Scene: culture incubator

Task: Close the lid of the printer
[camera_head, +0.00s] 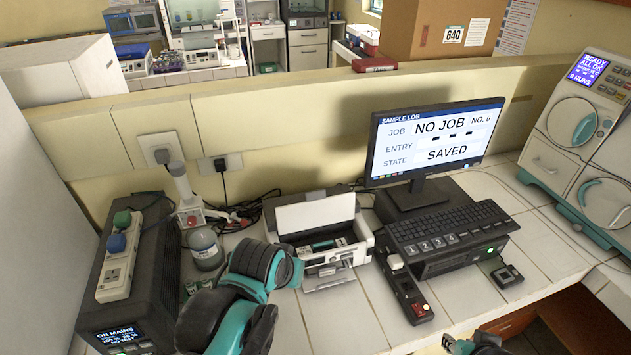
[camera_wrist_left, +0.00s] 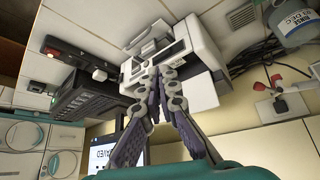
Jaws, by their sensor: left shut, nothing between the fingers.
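The printer (camera_head: 352,254) is a small white and grey machine in the middle of the counter. Its white lid (camera_head: 315,213) stands raised at the back, leaving the dark inside open to view. My left arm comes in from the lower left in the head view, its wrist just left of the printer; its fingers cannot be made out there. In the left wrist view, my left gripper (camera_wrist_left: 161,70) is shut and empty, its fingertips overlapping the printer (camera_wrist_left: 140,72) in the picture; contact cannot be told. Part of my right arm's end (camera_head: 475,345) shows at the bottom edge, its fingers unclear.
A monitor (camera_head: 433,142), keyboard (camera_head: 447,228) and black switch box (camera_head: 408,295) stand right of the printer. A jar (camera_head: 206,248), a dark power unit (camera_head: 130,275) and cables lie left. A low partition (camera_head: 300,120) runs behind. Bare tiles lie in front of the printer.

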